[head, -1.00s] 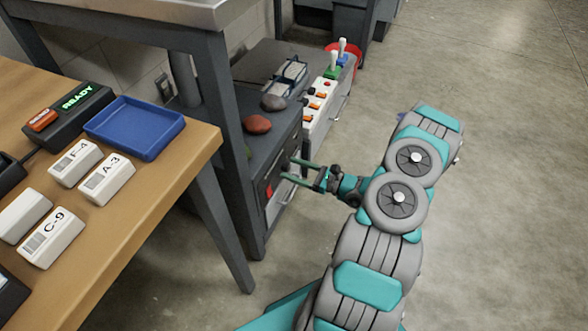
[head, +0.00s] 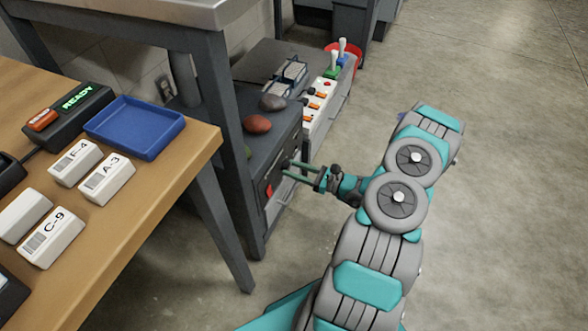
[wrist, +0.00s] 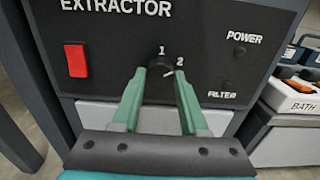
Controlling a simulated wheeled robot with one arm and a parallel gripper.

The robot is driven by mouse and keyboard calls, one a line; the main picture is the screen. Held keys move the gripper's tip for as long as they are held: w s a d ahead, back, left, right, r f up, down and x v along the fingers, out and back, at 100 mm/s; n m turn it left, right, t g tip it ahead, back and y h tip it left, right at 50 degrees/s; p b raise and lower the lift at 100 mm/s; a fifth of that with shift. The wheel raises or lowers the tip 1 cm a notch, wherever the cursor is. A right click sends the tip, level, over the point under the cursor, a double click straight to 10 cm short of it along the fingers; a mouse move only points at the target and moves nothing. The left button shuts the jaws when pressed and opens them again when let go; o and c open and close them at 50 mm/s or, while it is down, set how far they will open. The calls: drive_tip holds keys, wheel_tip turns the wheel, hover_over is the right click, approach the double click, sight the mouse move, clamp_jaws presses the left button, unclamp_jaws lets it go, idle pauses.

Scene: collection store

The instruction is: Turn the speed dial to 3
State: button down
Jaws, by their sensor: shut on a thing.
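The speed dial (wrist: 162,66) is a dark knob on the black extractor panel (wrist: 105,50) in the wrist view. The numerals 1 and 2 show above it and at its upper right; a 3 is not visible. A pale pointer mark on the knob seems to face right, toward the 2, but is partly hidden. My gripper (wrist: 160,78) has its two green fingers on either side of the dial, shut on it. In the head view my gripper (head: 287,169) reaches left to the cabinet front, and the dial is too small to read.
A red switch (wrist: 76,60) is left of the dial, with POWER and FILTER labels at right. Stones (head: 257,124) lie on the cabinet top. A wooden table (head: 190,150) with a blue tray (head: 150,152) stands at left. The floor at right is clear.

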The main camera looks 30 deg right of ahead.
drive_tip(key=m+p, duration=0.2)
drive_tip(key=m, duration=0.9)
drive_tip(key=shift+m, duration=0.3)
idle(0.5)
drive_tip(key=shift+c, duration=2.2)
unclamp_jaws()
drive_tip(key=shift+s, duration=0.1)
drive_tip(key=v, duration=0.7)
drive_tip(key=shift+s+d, duration=0.2)
drive_tip(key=shift+s, duration=0.1)
